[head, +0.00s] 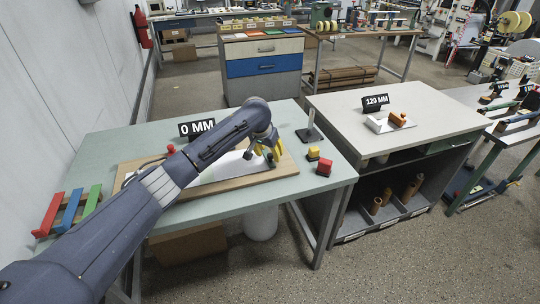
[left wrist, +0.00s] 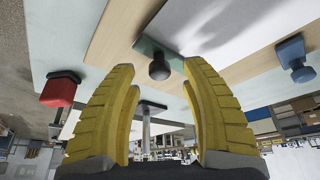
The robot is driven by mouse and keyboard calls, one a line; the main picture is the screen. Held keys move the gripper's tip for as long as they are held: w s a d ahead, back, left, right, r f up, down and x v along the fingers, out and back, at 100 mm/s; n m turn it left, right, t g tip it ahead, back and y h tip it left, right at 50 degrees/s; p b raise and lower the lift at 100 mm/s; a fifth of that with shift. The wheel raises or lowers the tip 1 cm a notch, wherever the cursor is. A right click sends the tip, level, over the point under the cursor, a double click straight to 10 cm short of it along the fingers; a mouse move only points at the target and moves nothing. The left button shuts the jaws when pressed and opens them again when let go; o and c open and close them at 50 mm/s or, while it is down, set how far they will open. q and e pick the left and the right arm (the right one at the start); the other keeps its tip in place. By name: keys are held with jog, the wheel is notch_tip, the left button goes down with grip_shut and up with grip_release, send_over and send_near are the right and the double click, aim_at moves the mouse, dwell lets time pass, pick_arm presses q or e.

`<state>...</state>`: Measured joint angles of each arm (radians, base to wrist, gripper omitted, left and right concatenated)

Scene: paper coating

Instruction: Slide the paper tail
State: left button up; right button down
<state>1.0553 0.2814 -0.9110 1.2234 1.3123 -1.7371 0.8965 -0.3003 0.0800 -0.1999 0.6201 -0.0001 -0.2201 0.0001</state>
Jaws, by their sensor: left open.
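A white paper sheet (head: 222,169) lies on a wooden board (head: 286,168) on the pale green table, partly hidden by my left arm. The sheet also shows in the left wrist view (left wrist: 235,25). My left gripper (head: 266,151) is over the right part of the board, its yellow fingers apart. In the left wrist view the open fingers (left wrist: 157,80) have a dark round knob (left wrist: 159,68) showing between them; I cannot tell whether they touch it. My right gripper is in neither view.
Red, blue and green bars (head: 70,210) lie at the left. A white-topped bench (head: 350,112) stands at the right.

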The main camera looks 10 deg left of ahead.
pick_arm(q)
jog(key=shift+x, duration=0.9)
jog(key=shift+c, duration=0.4)
jog(key=shift+r, duration=0.1)
grip_shut()
